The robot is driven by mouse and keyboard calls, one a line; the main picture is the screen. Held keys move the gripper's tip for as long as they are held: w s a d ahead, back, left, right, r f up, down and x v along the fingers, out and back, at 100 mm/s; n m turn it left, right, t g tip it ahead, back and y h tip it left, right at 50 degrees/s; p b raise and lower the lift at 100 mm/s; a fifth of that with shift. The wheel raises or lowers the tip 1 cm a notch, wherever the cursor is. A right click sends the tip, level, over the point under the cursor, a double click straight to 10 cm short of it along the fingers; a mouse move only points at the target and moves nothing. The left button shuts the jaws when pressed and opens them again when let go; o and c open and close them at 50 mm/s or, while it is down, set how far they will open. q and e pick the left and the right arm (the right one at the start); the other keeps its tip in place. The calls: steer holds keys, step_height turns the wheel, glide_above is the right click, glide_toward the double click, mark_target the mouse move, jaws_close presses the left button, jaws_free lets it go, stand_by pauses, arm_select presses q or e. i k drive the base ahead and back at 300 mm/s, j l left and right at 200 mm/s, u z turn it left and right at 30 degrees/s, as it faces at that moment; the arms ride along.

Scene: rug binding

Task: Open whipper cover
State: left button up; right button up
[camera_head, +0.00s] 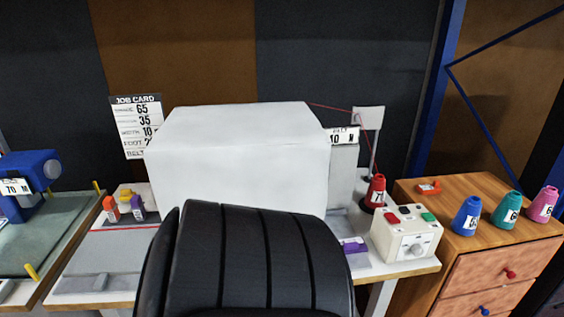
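A large plain white box-shaped cover (237,160) stands on the work table in the middle of the view and looks closed. It hides whatever is under it; a grey upright part (342,178) shows at its right side. A black ribbed chair back (255,262) stands in front and blocks the cover's lower front edge. Neither of my grippers is in view.
A job card (137,125) hangs behind left. A control box (407,233) and red thread cone (375,192) stand right of the cover. A wooden drawer cabinet (490,262) bears blue (466,216), green and pink cones. A blue machine (30,182) stands far left.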

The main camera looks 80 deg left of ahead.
mark_target(273, 156)
steer(key=u, duration=0.4)
steer(key=j+u, duration=0.1)
steer(key=u, duration=0.65)
steer(key=i+u, duration=0.1)
steer(key=u, duration=0.3)
